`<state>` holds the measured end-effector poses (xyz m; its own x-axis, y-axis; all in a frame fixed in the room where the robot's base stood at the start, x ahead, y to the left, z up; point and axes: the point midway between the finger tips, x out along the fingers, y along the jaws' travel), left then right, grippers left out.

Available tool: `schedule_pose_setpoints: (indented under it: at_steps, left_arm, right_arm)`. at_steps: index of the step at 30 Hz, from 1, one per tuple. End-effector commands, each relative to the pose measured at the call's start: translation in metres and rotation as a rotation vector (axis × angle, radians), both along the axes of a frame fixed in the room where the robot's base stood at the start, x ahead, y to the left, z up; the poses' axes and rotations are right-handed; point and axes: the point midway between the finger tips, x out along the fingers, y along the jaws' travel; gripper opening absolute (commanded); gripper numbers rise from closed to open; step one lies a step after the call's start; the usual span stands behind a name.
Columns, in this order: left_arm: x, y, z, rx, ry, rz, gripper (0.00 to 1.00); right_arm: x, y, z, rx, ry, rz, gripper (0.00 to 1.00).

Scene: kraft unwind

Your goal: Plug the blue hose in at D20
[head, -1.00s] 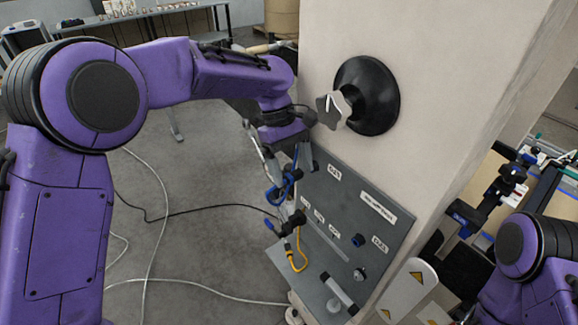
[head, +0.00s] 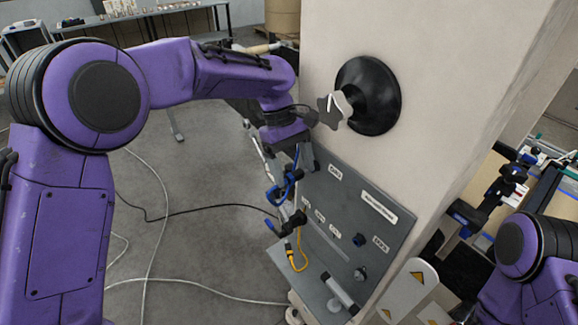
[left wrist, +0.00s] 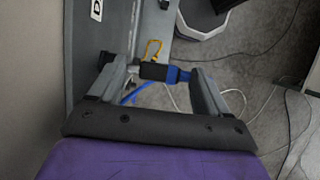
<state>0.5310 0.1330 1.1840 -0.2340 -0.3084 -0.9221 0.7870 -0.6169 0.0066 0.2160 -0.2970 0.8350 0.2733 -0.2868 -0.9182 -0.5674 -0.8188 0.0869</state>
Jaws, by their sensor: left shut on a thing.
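The grey panel (head: 352,190) with small labels and fittings stands against the pale pillar; I cannot read which label is D20. My left gripper (head: 293,172) is at the panel's upper left edge, fingers pointing down. It is shut on the blue hose's black-and-blue end (head: 279,192), which also shows between the fingertips of the left gripper (left wrist: 160,82) in the left wrist view (left wrist: 165,72). A strand of blue hose (left wrist: 135,93) hangs there. The held end looks apart from the panel face. My right gripper is not in view.
A black fitting (head: 291,222) with a yellow hose (head: 298,257) sits on the panel just below the held end. Cables lie on the floor to the left.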

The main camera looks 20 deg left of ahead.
Motion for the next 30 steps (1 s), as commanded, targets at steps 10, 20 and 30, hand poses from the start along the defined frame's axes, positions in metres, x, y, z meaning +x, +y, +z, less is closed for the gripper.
schedule_pose_setpoints:
  at_steps: [10,20,30]
  left_arm:
    - [-0.0035,-0.0042,0.0004,-0.011,-0.002,-0.002,0.43]
    - [-0.0043,-0.0036,-0.0002,-0.010,0.000,-0.002,0.43]
    - [0.0011,-0.0052,0.0004,-0.012,-0.002,-0.001,0.43]
  right_arm:
    - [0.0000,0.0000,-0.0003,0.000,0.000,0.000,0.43]
    - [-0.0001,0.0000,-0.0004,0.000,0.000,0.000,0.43]
    - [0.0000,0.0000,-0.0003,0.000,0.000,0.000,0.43]
